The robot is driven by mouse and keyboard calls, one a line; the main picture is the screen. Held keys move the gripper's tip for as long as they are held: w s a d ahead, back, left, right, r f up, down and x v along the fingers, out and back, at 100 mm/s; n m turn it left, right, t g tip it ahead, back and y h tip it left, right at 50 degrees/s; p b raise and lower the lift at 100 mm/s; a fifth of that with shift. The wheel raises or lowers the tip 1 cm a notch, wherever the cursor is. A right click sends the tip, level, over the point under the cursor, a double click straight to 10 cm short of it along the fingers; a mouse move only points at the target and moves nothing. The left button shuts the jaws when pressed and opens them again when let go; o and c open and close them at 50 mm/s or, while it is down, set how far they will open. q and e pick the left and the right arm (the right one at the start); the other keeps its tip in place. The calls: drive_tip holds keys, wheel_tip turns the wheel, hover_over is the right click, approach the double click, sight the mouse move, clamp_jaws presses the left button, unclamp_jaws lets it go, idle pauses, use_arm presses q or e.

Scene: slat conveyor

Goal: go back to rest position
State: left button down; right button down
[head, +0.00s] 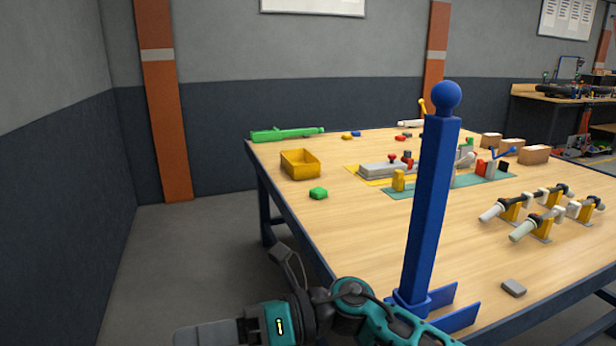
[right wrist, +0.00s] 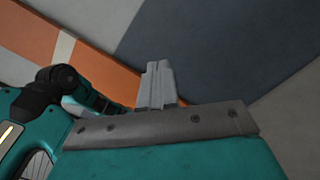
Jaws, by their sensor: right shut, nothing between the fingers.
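My right gripper (head: 205,334) is low in the head view, at the bottom edge left of centre, in front of the table and over the floor. It is partly cut off by the frame. In the right wrist view its pale grey fingers (right wrist: 155,85) are together with nothing between them. My left gripper is not in either view.
The wooden table (head: 370,240) holds a yellow bin (head: 300,164), a green hexagonal piece (head: 318,193), a green tube (head: 287,133), a grey block (head: 513,288) and yellow holders with rods (head: 511,212). Floor left of the table is clear. An orange pillar (head: 165,110) stands at the wall.

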drive_tip(key=w+d+f+m+t+h, duration=0.2)
drive_tip(key=w+d+f+m+t, duration=0.35)
drive_tip(key=m+t, duration=0.8)
drive_tip(key=w+d+f+m+t+h, duration=0.25)
drive_tip(key=d+m+t, duration=0.65)
drive_tip(key=m, duration=0.9)
drive_tip(key=s+d+f+m+g+h, duration=0.3)
drive_tip(key=s+d+f+m+h, duration=0.2)
drive_tip(key=f, duration=0.5)
drive_tip(key=s+d+f+m+g+h+p, duration=0.1)
drive_tip(key=s+d+f+m+g+h, duration=0.2)
drive_tip(key=s+d+f+m+h, duration=0.3)
drive_tip(key=s+d+f+m, duration=0.3)
drive_tip(key=d+f, duration=0.1)
drive_tip(key=d, duration=0.1)
drive_tip(key=shift+m+p, duration=0.3)
drive_tip(key=shift+m, duration=0.05)
drive_tip(key=shift+s+f, duration=0.1)
